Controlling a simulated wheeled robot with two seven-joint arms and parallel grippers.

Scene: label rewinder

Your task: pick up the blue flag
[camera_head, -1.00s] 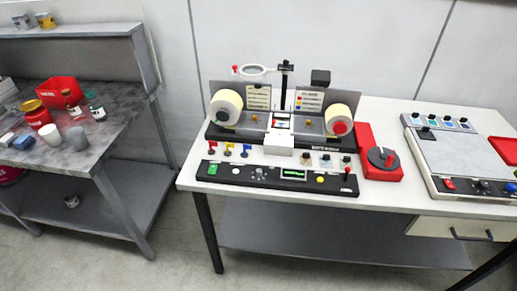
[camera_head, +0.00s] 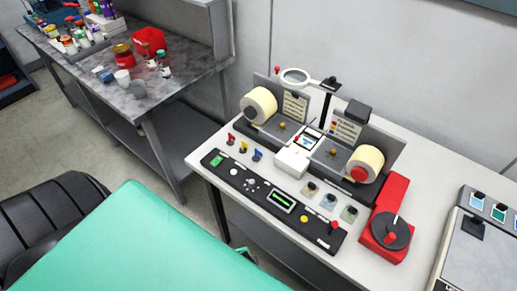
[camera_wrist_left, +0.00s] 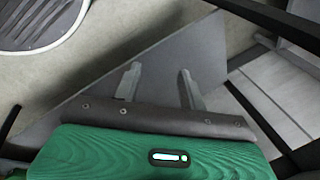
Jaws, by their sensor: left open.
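The blue flag (camera_head: 257,155) is the rightmost of three small flags at the left end of the label rewinder, behind its black control panel. A yellow flag (camera_head: 243,146) and a red flag (camera_head: 231,138) stand to its left. My left gripper (camera_wrist_left: 160,82) shows in the left wrist view, its two fingers apart with nothing between them. The wrist view shows floor and a grey shelf beyond the fingers, with no flag in sight. In the head view my green left arm fills the lower left, apart from the flags. My right gripper is not in view.
The rewinder holds two label rolls (camera_head: 258,105) and a magnifier (camera_head: 296,77). Its control panel (camera_head: 270,199) lies in front of the flags. A red box with a dial (camera_head: 388,228) stands to the right. A grey bench (camera_head: 190,72) with jars is at left.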

